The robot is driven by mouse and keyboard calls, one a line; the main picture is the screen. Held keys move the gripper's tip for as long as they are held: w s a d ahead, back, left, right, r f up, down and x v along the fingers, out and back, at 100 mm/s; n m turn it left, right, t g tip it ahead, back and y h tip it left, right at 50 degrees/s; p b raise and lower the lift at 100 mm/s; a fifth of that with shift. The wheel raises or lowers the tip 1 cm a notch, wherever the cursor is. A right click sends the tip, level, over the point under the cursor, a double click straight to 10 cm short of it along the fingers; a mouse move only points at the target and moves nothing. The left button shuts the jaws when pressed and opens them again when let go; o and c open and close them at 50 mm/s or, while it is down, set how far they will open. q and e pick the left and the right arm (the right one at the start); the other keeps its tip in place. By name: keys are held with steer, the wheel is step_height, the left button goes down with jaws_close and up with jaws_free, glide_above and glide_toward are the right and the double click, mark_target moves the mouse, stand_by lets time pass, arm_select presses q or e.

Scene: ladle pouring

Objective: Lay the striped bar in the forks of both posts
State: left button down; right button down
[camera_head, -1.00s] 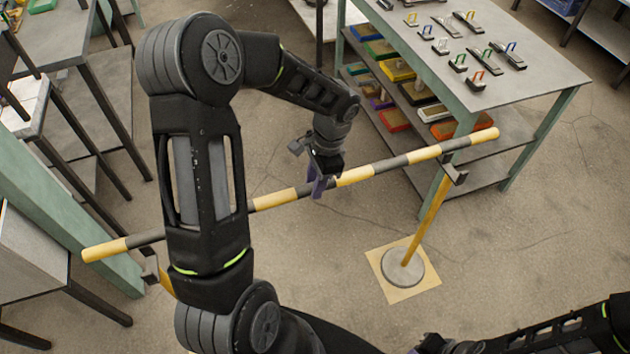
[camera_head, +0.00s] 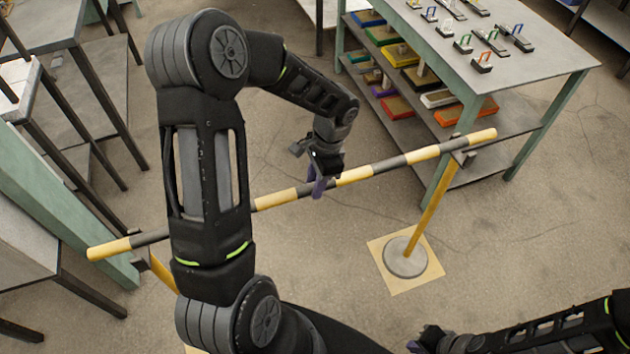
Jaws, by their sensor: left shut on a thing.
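The striped bar (camera_head: 275,199), yellow and dark grey, runs across the middle of the view, its right end higher in the picture. My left gripper (camera_head: 318,187) is shut on it near its middle. The right post (camera_head: 431,210) is a yellow pole on a round grey base; its dark fork (camera_head: 466,157) shows just under the bar near its right end. The left post (camera_head: 161,271) is mostly hidden behind my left arm; its fork (camera_head: 143,260) shows close below the bar's left part. I cannot tell whether the bar touches either fork. My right gripper (camera_head: 425,342) is at the bottom edge, jaws unclear.
A green-legged shelf table (camera_head: 540,70) stands at the back right, close behind the bar's right end, with small items on top and coloured trays below. Grey tables (camera_head: 70,30) stand at the left. The right post stands on a tan square (camera_head: 418,284). Floor between the posts is open.

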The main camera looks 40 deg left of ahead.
arm_select(q)
steer(key=shift+f+b, duration=1.25)
steer(key=shift+f, duration=0.65)
steer(key=c, duration=1.1)
jaws_free()
steer(key=shift+o, duration=0.2)
steer(key=r, duration=0.5)
steer(key=w+d+r, duration=0.1)
steer(key=r, duration=0.1)
steer(key=shift+w+r+b, duration=0.1)
steer(key=shift+r+b, duration=0.2)
steer(key=shift+b, duration=0.05)
steer(key=shift+a, duration=0.1)
